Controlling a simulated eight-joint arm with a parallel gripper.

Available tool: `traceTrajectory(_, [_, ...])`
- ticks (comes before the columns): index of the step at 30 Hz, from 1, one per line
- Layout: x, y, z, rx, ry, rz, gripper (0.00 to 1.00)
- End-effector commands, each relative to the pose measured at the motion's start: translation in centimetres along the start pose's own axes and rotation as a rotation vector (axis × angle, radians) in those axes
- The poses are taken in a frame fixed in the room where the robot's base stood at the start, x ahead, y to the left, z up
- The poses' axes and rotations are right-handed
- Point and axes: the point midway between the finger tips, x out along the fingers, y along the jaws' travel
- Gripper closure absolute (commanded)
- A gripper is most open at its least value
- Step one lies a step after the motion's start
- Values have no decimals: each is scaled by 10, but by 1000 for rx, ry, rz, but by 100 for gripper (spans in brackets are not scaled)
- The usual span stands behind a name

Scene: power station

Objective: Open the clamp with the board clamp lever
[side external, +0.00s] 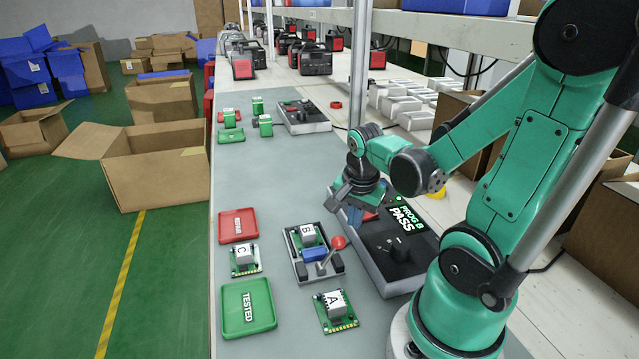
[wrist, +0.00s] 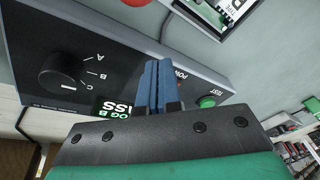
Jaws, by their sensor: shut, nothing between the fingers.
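The board clamp (side external: 297,262) is a grey fixture on the bench holding a green board with a chip marked B (side external: 308,236). A blue block (side external: 315,254) lies across the board's near side. The clamp lever (side external: 338,243) has a red ball knob and a metal shaft tilted up to the right. In the wrist view a red ball (wrist: 131,2) is cut off at the top edge. My gripper (side external: 338,208) is above the test box, behind the lever and apart from it. In the wrist view its blue fingers (wrist: 155,72) are together and empty.
The test box (side external: 385,262) reads "PROG B PASS" and has a black dial and a green button. Board C (side external: 245,261), board A (side external: 335,311), a red tray (side external: 238,226) and a green TESTED tray (side external: 247,307) lie around the clamp. The bench beyond is partly clear.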

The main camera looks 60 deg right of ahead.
Motion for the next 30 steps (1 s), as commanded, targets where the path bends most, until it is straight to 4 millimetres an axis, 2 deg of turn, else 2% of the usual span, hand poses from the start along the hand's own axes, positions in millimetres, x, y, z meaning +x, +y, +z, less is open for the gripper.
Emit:
traceTrajectory(6, [-8, 0, 25, -6, -2, -2, 100])
traceTrajectory(11, [-12, 0, 35, -4, -1, -1, 100])
traceTrajectory(30, [-15, -2, 40, -11, 20, 18, 100])
